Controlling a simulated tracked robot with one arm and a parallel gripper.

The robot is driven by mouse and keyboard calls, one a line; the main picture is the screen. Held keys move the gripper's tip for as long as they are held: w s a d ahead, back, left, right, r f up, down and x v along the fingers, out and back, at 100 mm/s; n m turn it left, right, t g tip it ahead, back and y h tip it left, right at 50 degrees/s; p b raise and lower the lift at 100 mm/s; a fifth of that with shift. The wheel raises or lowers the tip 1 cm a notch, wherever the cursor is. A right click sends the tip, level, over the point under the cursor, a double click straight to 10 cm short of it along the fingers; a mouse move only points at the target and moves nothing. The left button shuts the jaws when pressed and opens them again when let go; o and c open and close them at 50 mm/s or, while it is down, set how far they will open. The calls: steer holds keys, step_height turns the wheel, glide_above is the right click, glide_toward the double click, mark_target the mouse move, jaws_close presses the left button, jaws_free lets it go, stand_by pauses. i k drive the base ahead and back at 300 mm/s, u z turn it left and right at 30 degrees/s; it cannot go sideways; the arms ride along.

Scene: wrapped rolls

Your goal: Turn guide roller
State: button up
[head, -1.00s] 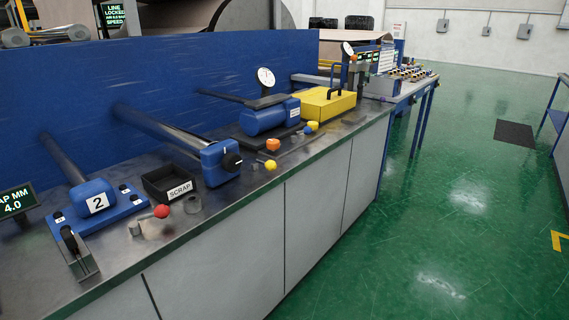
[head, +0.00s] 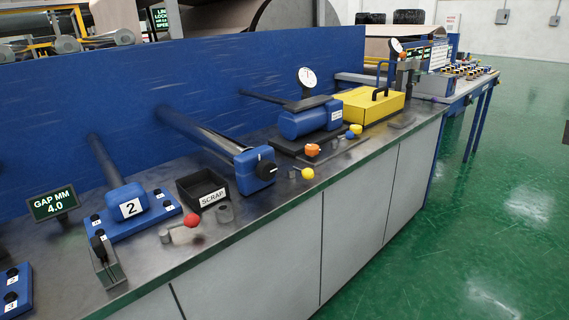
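A thinner bar (head: 262,97) lies farther along, near a blue cylinder (head: 309,121) with a round dial (head: 307,78). A dark roller (head: 105,160) ends at a blue block marked 2 (head: 130,203) nearer on the left. My gripper is not in the head view.
The metal bench holds a black SCRAP tray (head: 203,189), a red-knobbed crank (head: 191,221), a yellow box (head: 368,105) and a display reading GAP MM 4.0 (head: 53,202). The blue panel (head: 60,100) stands behind. Green floor (head: 480,220) at right is clear.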

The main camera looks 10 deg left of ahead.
mark_target(223, 147)
steer(key=i, duration=1.4)
steer(key=u, duration=0.05)
